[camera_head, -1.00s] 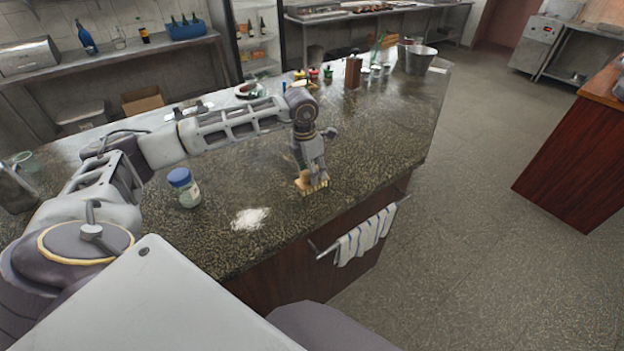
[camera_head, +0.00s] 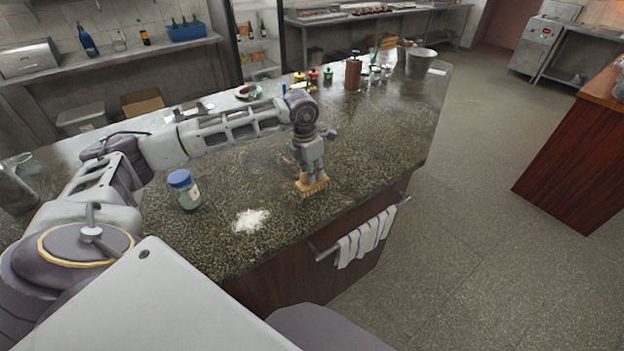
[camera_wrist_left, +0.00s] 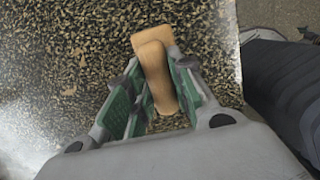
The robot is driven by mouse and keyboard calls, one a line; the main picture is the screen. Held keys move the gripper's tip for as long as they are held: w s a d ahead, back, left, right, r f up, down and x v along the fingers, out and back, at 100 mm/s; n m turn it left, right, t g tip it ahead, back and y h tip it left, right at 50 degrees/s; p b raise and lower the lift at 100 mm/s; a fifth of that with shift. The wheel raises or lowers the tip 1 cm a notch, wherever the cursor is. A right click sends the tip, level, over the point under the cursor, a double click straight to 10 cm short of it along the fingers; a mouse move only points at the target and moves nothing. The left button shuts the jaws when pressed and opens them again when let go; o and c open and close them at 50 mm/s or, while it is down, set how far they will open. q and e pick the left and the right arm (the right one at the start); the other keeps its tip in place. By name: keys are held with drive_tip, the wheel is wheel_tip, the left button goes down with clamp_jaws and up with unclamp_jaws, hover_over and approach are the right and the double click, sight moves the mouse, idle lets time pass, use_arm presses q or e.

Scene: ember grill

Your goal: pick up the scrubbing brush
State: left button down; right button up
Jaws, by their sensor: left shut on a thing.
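The scrubbing brush (camera_head: 313,188) is a small tan wooden block with pale bristles, near the front edge of the speckled stone counter (camera_head: 355,135). My left gripper (camera_head: 312,177) points down over it, with its fingers on either side of the brush. In the left wrist view the brush (camera_wrist_left: 158,72) shows as a tan wooden piece between the green-padded fingers of the gripper (camera_wrist_left: 150,95). The gripper is shut on it. I cannot tell whether the bristles touch the counter. My right gripper is not in view.
A jar with a blue lid (camera_head: 184,189) and a patch of white powder (camera_head: 250,220) are on the counter, left of the brush. A striped towel (camera_head: 366,236) hangs on a rail below the front edge. Several condiment containers and a metal bucket (camera_head: 420,62) stand farther back.

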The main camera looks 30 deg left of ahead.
use_arm(q)
drive_tip(key=shift+r, duration=0.7)
wheel_tip(320, 180, up, 8)
drive_tip(key=shift+f+b, duration=0.15)
drive_tip(key=shift+b, duration=0.4)
drive_tip(key=shift+r, duration=0.45)
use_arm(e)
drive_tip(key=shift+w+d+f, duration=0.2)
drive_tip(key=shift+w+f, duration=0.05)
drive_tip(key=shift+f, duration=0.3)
